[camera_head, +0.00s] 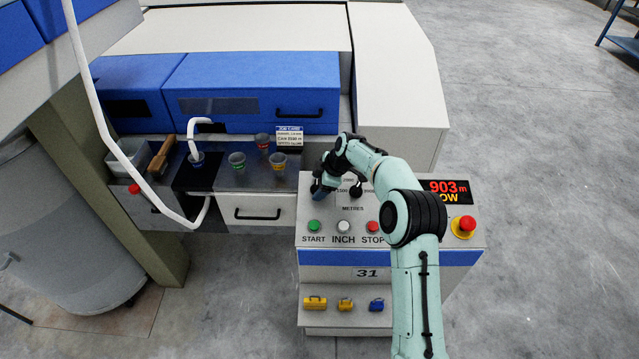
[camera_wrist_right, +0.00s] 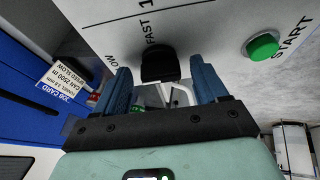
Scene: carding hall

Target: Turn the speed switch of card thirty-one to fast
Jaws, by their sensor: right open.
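The control panel of card 31 (camera_head: 350,257) stands in the middle of the head view. Its speed switch, a black knob (camera_wrist_right: 158,65), shows in the right wrist view with FAST printed by it and a partly cut label ending in OW. My right gripper (camera_head: 322,190) is over the panel's left part and hides that switch in the head view. In the wrist view its blue fingers (camera_wrist_right: 163,84) are open, one on either side of the knob; I cannot tell whether they touch it. The panel display (camera_head: 447,191) reads 903 m, with OW visible below. My left gripper is not in view.
Green START (camera_head: 314,226), white INCH (camera_head: 343,227) and red STOP (camera_head: 373,227) buttons lie close below the gripper. A black METRES knob (camera_head: 356,190) is beside it. A red emergency button (camera_head: 465,224) sits right. A job card (camera_head: 289,137) and several cups (camera_head: 237,160) stand behind left.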

